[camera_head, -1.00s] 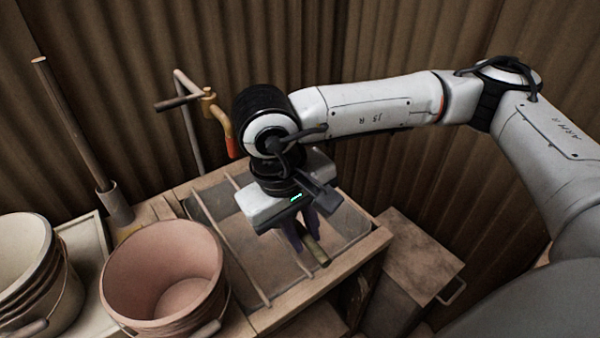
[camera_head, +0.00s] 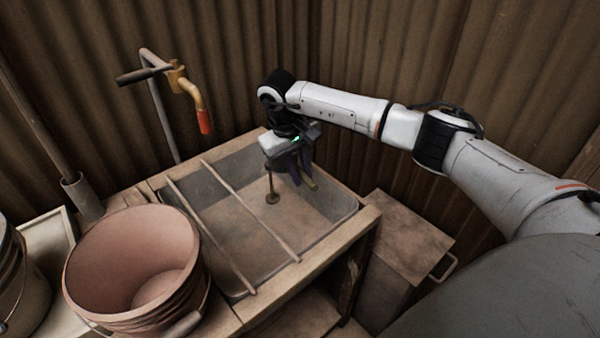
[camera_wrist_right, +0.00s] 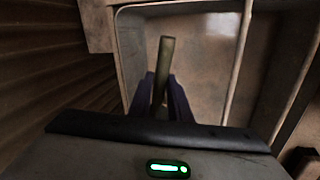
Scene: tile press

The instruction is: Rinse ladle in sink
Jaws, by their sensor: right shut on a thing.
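The sink (camera_head: 235,231) is a grey, worn basin in a wooden frame, with two thin bars across its left part. My right gripper (camera_head: 302,178) is over the back right part of the sink, pointing down. It is shut on the olive handle of the ladle (camera_head: 308,183), whose end sticks out past the dark fingers. The right wrist view shows this handle (camera_wrist_right: 163,70) between the fingers (camera_wrist_right: 163,100). The ladle's bowl cannot be made out for sure; a thin brown rod with a round end (camera_head: 271,197) shows left of the gripper. My left gripper is out of view.
A bent tap (camera_head: 195,95) with a red-orange tip stands behind the sink's left side. A pinkish bucket (camera_head: 135,255) stands left of the sink, with another bucket (camera_head: 20,285) beyond it. A box with a handle (camera_head: 405,240) is at right. Corrugated walls close the back.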

